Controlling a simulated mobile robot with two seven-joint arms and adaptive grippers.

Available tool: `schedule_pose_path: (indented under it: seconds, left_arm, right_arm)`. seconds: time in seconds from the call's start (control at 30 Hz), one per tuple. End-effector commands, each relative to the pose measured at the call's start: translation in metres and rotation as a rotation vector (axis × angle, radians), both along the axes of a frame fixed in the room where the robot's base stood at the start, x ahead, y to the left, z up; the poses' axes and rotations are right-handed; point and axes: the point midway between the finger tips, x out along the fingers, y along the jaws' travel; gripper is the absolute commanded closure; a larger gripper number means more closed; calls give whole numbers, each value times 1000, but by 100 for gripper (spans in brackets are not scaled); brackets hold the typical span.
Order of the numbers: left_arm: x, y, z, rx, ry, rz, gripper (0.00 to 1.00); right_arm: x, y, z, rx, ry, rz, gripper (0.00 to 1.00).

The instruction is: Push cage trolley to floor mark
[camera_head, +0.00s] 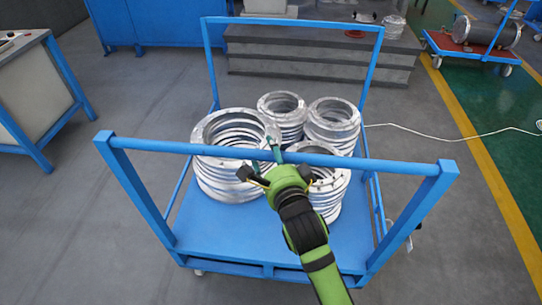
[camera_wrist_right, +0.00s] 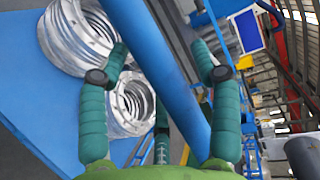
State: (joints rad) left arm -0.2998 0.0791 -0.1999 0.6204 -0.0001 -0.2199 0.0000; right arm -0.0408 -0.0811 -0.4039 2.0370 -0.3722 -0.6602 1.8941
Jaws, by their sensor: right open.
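The blue cage trolley (camera_head: 230,240) stands in front of me, with a near push bar (camera_head: 380,162) and a taller frame at its far end. Several stacks of silver flanged rings (camera_head: 222,150) stand on its deck. My right gripper (camera_head: 262,165) is at the middle of the near bar. In the right wrist view the blue bar (camera_wrist_right: 165,60) runs between the spread fingers of my right gripper (camera_wrist_right: 160,75), which is open; I cannot tell if they touch it. My left gripper is out of view. A yellow floor stripe (camera_head: 490,170) lies to the right; I cannot tell if it is the mark.
Grey steps (camera_head: 310,70) stand behind the trolley. A blue-legged bench (camera_head: 40,90) is at the left. A red-decked trolley (camera_head: 460,48) with a dark cylinder is at the far right. A white cable (camera_head: 430,132) lies on the floor. Grey floor is open around the trolley's near corners.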

Motion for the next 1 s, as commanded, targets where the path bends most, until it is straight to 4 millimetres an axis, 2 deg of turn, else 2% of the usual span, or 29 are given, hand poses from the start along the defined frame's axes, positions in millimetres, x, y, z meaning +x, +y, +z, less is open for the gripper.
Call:
schedule_pose_path:
  seconds: [0.07,0.1,0.17,0.2,0.23,0.43,0.6,0.8,1.0]
  left_arm:
    - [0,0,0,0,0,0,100]
    - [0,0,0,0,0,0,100]
    - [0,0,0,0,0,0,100]
    - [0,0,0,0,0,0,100]
    - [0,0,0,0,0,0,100]
    - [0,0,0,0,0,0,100]
    - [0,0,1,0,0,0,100]
    - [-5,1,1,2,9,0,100]
    - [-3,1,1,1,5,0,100]
  right_arm:
    - [0,0,0,0,0,0,36]
    - [0,0,0,-1,0,0,52]
    - [0,0,0,-1,0,0,76]
    - [0,0,0,-1,0,0,92]
    - [0,0,0,0,0,0,100]
    - [4,-1,0,1,-1,0,100]
    - [31,-7,2,-1,-6,-4,100]
    - [47,-12,4,1,-12,-7,100]
    - [47,-12,5,2,-11,-5,100]
